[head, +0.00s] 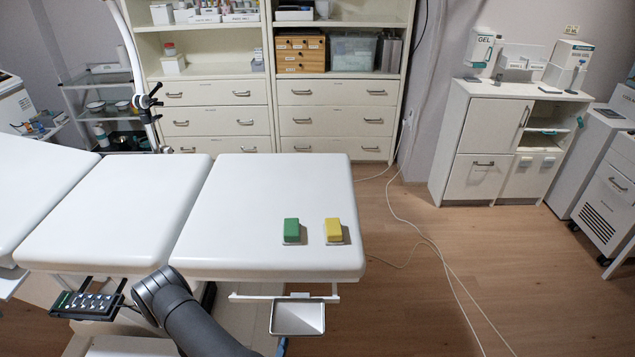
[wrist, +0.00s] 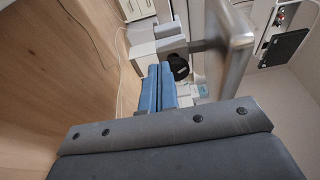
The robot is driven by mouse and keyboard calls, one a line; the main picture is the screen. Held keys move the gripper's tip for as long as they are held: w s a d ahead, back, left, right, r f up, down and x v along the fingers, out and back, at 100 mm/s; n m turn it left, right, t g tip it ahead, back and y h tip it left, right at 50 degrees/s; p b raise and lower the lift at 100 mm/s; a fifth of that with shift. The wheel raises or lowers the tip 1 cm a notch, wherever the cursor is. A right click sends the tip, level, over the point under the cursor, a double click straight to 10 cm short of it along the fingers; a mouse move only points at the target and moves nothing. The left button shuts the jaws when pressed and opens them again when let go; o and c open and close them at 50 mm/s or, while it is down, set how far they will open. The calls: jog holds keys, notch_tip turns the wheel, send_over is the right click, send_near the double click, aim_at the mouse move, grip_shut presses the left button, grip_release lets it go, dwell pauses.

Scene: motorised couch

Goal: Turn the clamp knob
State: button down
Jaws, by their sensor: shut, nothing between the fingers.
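A round black knob (wrist: 179,68), likely the clamp knob, shows in the wrist view against a grey block (wrist: 171,46). My gripper (wrist: 160,68) is shut, its two blue fingers side by side with nothing held. The fingertips appear just left of the knob in the picture; whether they touch it I cannot tell. In the head view my dark arm reaches in at the couch's front edge. The gripper is mostly hidden there, with only a small blue sliver below the metal tray. The knob is not discernible in the head view.
The white couch (head: 110,215) carries a green block (head: 291,230) and a yellow block (head: 333,230). A metal tray (head: 298,318) hangs at its front rail. A keypad (head: 90,302) sits left of my arm. A metal slab (wrist: 228,50) stands close right of my fingers. Cables cross the floor.

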jog(key=s, duration=0.3)
jog(key=shift+s, duration=0.15)
jog(key=shift+r, duration=0.15)
jog(key=shift+w+d+r, duration=0.1)
jog(key=shift+w+r, duration=0.35)
jog(key=shift+w, duration=0.55)
jog(key=shift+w+d+r, duration=0.1)
jog(key=shift+w+r, duration=0.4)
jog(key=shift+w, duration=0.5)
jog(key=shift+w+d+r, duration=0.1)
jog(key=shift+w+r, duration=0.35)
jog(key=shift+w, duration=0.55)
jog(key=shift+d+f, duration=0.25)
jog(key=shift+d, duration=0.25)
jog(key=shift+a+f, duration=0.1)
jog(key=shift+f, duration=0.35)
jog(key=shift+f, duration=0.35)
jog(key=shift+f, duration=0.2)
